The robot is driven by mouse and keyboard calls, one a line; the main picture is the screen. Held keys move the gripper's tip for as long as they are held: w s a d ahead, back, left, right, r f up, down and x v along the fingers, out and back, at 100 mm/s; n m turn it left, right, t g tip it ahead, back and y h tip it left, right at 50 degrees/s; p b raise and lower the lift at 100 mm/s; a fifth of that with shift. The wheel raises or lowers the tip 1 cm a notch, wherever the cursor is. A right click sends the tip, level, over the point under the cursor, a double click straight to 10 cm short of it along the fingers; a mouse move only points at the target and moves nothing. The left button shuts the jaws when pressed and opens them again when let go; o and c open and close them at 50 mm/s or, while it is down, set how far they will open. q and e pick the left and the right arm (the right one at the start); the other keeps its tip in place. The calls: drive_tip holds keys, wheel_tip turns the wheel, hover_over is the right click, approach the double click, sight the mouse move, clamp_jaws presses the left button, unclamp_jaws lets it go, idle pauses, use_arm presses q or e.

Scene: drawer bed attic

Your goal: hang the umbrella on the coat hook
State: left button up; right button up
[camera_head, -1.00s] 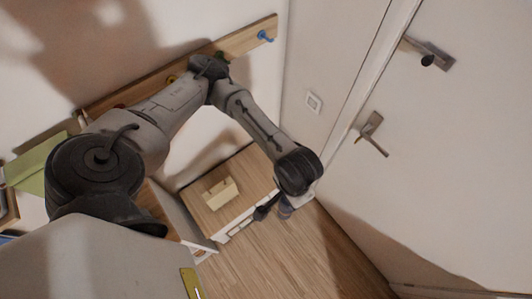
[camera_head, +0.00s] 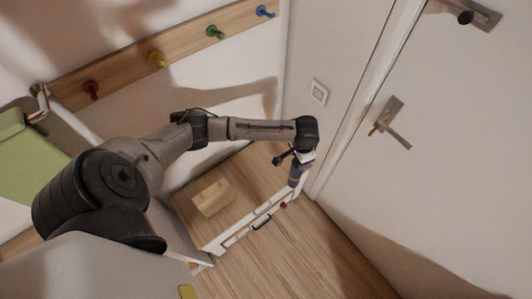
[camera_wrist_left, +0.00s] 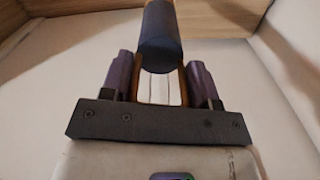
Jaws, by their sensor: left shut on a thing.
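The wooden coat rack (camera_head: 130,65) on the wall carries a red hook (camera_head: 91,89), a yellow hook (camera_head: 157,59), a green hook (camera_head: 215,32) and a blue hook (camera_head: 265,11). The gripper is below and right of the rack, apart from it. My right gripper is not in view.
A white door (camera_head: 450,150) with a metal handle (camera_head: 392,122) is at right, and a light switch (camera_head: 318,92) is on the wall. The wooden floor (camera_head: 320,265) is clear in front.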

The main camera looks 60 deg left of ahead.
use_arm(q)
drive_tip(key=a+m, duration=0.1)
drive_tip(key=m, duration=0.4)
drive_tip(key=w+a+f+m, duration=0.1)
drive_tip(key=a+m, duration=0.1)
drive_tip(key=m, duration=0.3)
drive_tip(key=w+a+m, duration=0.1)
drive_tip(key=m, duration=0.4)
drive_tip(key=shift+a+f, duration=0.2)
drive_tip(key=shift+f, duration=0.05)
drive_tip(key=s+a+f+b, duration=0.1)
drive_tip(key=s+a+f, duration=0.7)
drive_tip(key=f, duration=0.2)
drive_tip(key=shift+s+f, duration=0.25)
drive_tip(key=shift+f, duration=0.05)
